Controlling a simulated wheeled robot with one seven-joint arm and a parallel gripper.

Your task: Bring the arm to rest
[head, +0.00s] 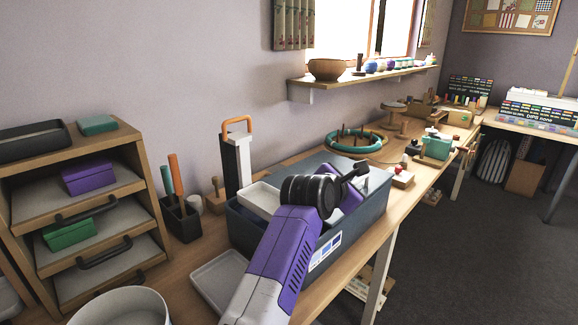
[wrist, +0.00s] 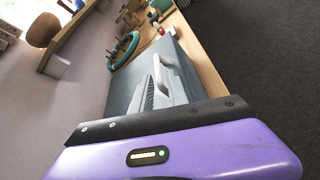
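My arm, purple and white, reaches up from the bottom of the head view. Its black wrist and my small dark gripper (head: 358,170) are over the far side of a dark blue-grey bin (head: 325,252) on the workbench. My gripper's fingers are too small and dark to tell open from shut, and I see nothing clearly held. In the wrist view a purple housing with a black strip fills the bottom, and the fingers do not show. Past it lies a grey box-like surface (wrist: 182,62) with a white handle-shaped piece (wrist: 161,74).
A wooden drawer unit (head: 150,190) stands at left, near a dark holder (head: 181,222) with upright handles. A tall black-and-white item with an orange handle (head: 237,124) stands behind the bin. A teal ring (head: 345,148) lies farther back. A wall shelf (head: 350,79) runs above.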

